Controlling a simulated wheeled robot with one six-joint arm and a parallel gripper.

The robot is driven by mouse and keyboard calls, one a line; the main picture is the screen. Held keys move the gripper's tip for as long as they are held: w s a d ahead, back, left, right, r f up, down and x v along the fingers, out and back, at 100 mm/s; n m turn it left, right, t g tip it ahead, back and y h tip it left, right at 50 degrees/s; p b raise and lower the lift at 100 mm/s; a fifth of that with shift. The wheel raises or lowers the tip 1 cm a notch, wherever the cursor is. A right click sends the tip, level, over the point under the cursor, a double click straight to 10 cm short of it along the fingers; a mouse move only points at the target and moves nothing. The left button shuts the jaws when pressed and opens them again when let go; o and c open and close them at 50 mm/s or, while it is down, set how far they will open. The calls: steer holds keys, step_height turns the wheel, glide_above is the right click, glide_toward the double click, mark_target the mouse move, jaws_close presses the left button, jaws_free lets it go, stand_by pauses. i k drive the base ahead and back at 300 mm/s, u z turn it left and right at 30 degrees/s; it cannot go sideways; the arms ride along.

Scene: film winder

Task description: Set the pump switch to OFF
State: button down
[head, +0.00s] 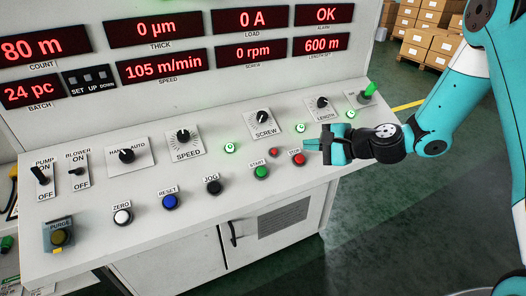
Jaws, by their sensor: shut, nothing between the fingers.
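The pump switch (40,175) is a black toggle on a white plate at the far left of the sloped panel. Its plate reads ON above and OFF below, and the lever tilts up toward ON. My gripper (312,146) is at the right of the panel, pointing left, above the area near the red STOP button (298,159). It is shut and empty, far to the right of the pump switch. Nothing hides the switch.
The similar blower switch (77,172) stands close right of the pump switch. Knobs (183,137) and push buttons (169,202) stick up along the panel between there and my gripper. The purge button (59,237) is below. The display wall (140,85) rises behind.

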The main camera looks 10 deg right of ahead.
mark_target(38, 173)
steer(key=u, duration=1.45)
